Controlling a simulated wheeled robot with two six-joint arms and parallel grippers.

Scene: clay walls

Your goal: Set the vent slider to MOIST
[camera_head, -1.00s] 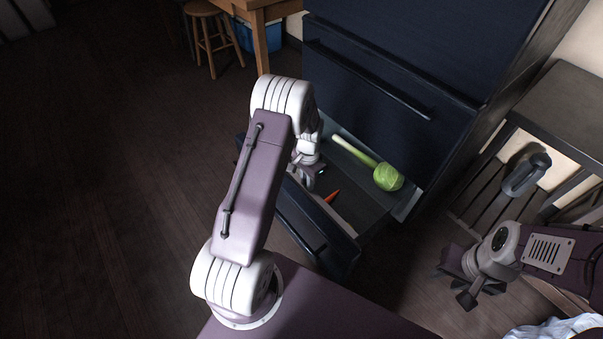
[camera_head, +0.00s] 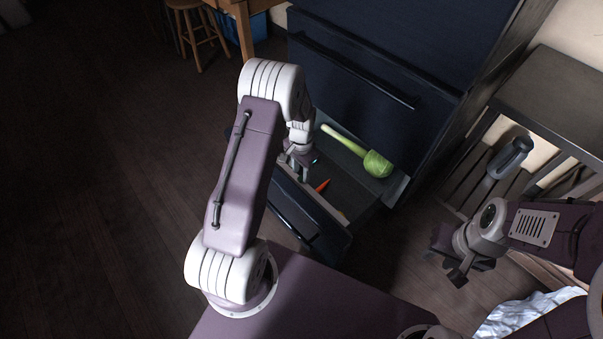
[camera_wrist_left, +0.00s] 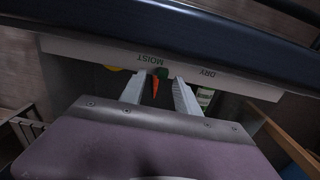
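The pulled-out drawer (camera_head: 352,198) of the dark blue fridge (camera_head: 400,60) shows in the head view. In the left wrist view, a pale strip (camera_wrist_left: 95,50) along the drawer carries the words MOIST (camera_wrist_left: 147,57) and DRY (camera_wrist_left: 208,73), upside down. I cannot make out the vent slider's knob. My left gripper (camera_head: 301,174) is over the drawer's near left part; in the left wrist view its fingers (camera_wrist_left: 160,84) are apart, pointing at the strip near MOIST, with nothing visibly held. My right gripper (camera_head: 452,258) is open and empty, right of the drawer.
A leek-like vegetable (camera_head: 345,140), a green cabbage (camera_head: 377,165) and an orange carrot (camera_head: 322,186) lie in the drawer. The carrot also shows between the fingers in the left wrist view (camera_wrist_left: 155,87). A dark slatted rack (camera_head: 555,95) stands at right. The left floor is clear.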

